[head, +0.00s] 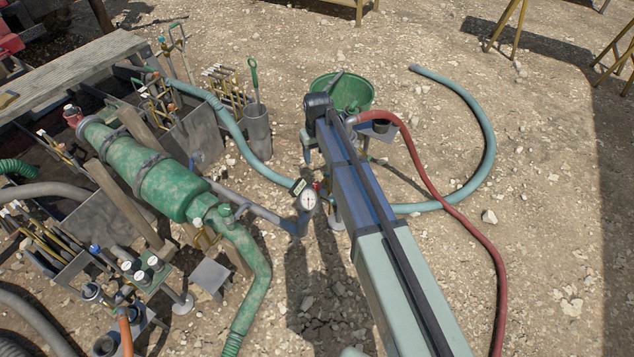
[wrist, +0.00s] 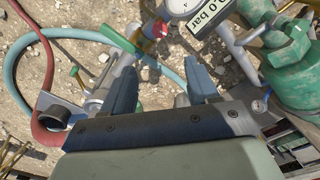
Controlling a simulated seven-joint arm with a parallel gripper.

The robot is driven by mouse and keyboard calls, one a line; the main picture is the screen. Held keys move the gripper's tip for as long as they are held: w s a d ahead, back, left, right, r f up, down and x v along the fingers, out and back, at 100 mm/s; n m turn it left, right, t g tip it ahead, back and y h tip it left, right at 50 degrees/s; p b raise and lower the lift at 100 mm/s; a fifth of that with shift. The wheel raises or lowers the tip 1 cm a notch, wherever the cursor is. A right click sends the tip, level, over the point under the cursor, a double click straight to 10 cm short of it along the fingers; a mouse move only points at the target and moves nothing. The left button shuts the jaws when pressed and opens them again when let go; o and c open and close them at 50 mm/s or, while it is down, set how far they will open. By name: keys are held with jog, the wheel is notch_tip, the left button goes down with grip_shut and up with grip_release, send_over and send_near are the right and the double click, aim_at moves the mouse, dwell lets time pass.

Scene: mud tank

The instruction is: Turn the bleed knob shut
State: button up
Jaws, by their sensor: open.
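A small red fitting (wrist: 155,28), possibly the bleed knob, sits on the pipework beside the pressure gauge (wrist: 188,5) in the wrist view. I cannot be sure that it is the knob. The gauge's tag (wrist: 208,14) reads 0.0 bar. In the head view the gauge (head: 308,200) stands on a grey pipe, just left of my arm, with red showing beside it. My gripper (wrist: 164,78) is open, its two blue-grey fingers apart with nothing held between them. The red fitting lies beyond the fingertips, apart from them. In the head view my arm hides the fingers.
A green pump body (head: 165,185) and racks of tools lie left of my arm. A teal hose (head: 485,125) and a red hose (head: 425,175) run on the right. A green bucket (head: 355,92) stands beyond. Open gravel lies at right.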

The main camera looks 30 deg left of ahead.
aim_at(317, 184)
jog(key=f+m, duration=0.2)
jog(key=f, duration=0.2)
jog(key=f+m, duration=0.3)
jog(key=f, duration=0.2)
jog(key=f+m, duration=0.2)
jog(key=f, duration=0.3)
jog(key=shift+s+d+m, duration=0.2)
jog(key=shift+m, duration=0.1)
jog(key=shift+c, duration=0.2)
jog(key=c, duration=1)
jog(key=shift+m, duration=1.5)
jog(key=o, duration=1)
